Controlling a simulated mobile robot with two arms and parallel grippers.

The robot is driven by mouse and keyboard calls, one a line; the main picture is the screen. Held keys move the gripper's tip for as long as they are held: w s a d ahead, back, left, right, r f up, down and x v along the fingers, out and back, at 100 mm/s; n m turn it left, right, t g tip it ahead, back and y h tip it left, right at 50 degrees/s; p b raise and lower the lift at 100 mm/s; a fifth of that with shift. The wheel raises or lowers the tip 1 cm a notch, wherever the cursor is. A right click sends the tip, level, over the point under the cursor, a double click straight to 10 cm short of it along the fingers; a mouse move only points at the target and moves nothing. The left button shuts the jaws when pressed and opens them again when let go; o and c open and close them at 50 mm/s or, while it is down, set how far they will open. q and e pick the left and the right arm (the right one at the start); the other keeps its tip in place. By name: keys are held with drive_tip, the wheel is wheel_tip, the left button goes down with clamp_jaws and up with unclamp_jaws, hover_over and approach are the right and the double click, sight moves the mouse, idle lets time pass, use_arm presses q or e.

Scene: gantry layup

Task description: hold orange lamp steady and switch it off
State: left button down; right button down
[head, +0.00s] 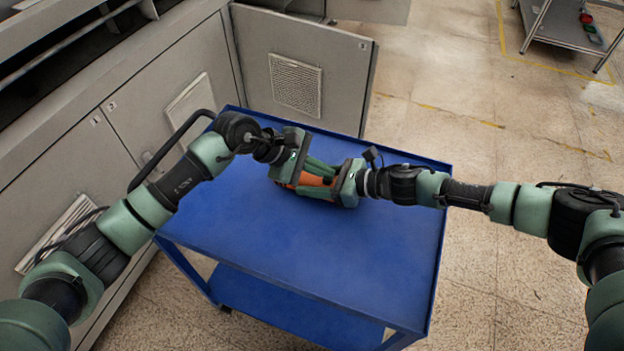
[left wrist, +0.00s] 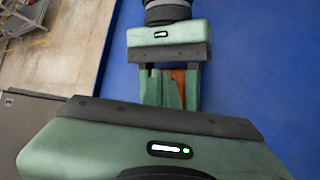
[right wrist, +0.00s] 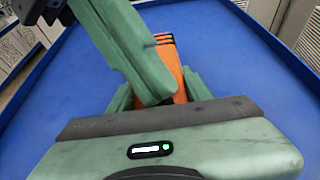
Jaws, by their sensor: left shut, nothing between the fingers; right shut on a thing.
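The orange lamp (head: 312,184) lies on the blue cart top, largely hidden between my two grippers. In the right wrist view its orange body (right wrist: 170,62) with dark slots at the far end shows between the green fingers. My right gripper (head: 325,180) is shut on the lamp from the right. My left gripper (head: 308,170) is shut and empty, with its fingers over the lamp from the left. In the left wrist view a strip of the lamp (left wrist: 179,78) shows beside the fingers. The lamp's switch is hidden, and I cannot tell whether the left fingertips touch it.
The blue cart (head: 330,255) has a raised rim and a clear top around the lamp. Grey machine cabinets (head: 180,110) stand along its left and far sides, with an open panel door (head: 345,80) behind. A metal rack (head: 570,30) stands far right.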

sight(323, 182)
use_arm(q)
drive_tip(key=shift+r, duration=0.4)
wheel_tip(323, 182, up, 6)
idle(0.6)
use_arm(e)
drive_tip(key=c, duration=0.6)
unclamp_jaws()
